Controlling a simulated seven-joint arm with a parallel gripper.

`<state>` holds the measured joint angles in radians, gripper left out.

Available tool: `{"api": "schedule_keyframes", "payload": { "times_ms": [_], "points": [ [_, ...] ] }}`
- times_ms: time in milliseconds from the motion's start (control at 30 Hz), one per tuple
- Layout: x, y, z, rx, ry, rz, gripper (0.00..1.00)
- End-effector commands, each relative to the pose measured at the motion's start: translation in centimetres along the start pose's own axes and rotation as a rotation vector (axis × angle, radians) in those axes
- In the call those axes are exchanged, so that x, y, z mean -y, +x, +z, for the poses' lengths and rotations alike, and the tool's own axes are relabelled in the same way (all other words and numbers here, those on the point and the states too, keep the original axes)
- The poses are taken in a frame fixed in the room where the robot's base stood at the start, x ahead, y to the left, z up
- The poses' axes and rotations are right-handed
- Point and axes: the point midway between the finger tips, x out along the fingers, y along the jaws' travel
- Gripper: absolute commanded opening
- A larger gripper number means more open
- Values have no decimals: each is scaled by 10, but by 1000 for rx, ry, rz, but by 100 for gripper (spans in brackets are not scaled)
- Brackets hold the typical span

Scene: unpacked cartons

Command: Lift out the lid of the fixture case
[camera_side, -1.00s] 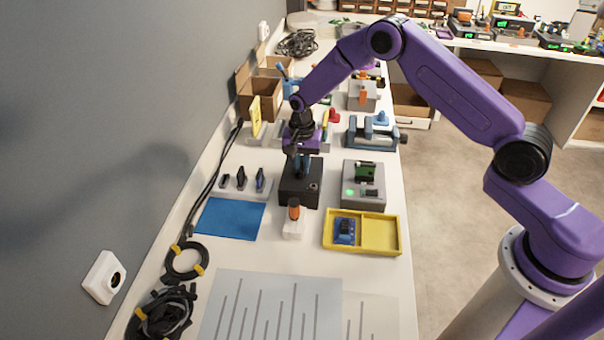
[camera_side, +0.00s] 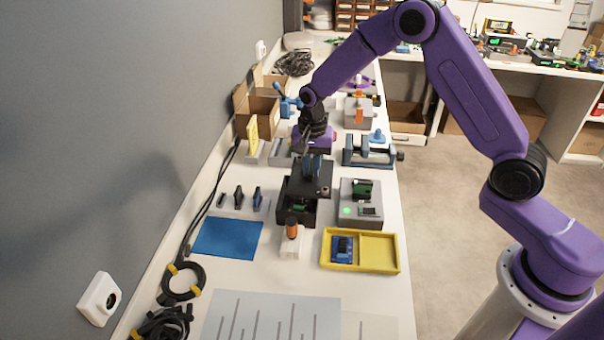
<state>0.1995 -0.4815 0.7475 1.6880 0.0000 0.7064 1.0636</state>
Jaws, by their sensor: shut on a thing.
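The black fixture case (camera_side: 283,214) stands on the white bench near the middle of the side view. Its front is open to view, and something green (camera_side: 299,208) shows inside. The dark flat lid (camera_side: 320,188) is above the case, raised off it and roughly level. A blue handle (camera_side: 316,170) stands up on the lid. My gripper (camera_side: 310,156) is above the lid, pointing down, and is shut on this handle. The fingertips are small and partly hidden at the handle.
A grey fixture (camera_side: 348,212) with a green light stands right of the case. A yellow tray (camera_side: 378,268) and an orange-handled tool (camera_side: 292,229) are in front. A blue mat (camera_side: 228,238) lies left. A blue vise (camera_side: 370,152) stands behind right.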

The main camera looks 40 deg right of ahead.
Motion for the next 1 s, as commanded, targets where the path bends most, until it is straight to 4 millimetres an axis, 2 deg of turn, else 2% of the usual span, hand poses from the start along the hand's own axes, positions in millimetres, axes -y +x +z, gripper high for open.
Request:
{"api": "schedule_keyframes", "payload": {
  "times_ms": [67, 300, 500, 700, 1000],
  "points": [
    [-11, -14, 8, -1, 0, -2, 0],
    [-46, -31, 34, -1, -1, -2, 0],
    [-67, -43, 49, -1, -1, -2, 0],
    [-77, -47, 56, -1, -1, -1, 0],
    [-79, -48, 57, 0, 0, -1, 0]
  ]
}}
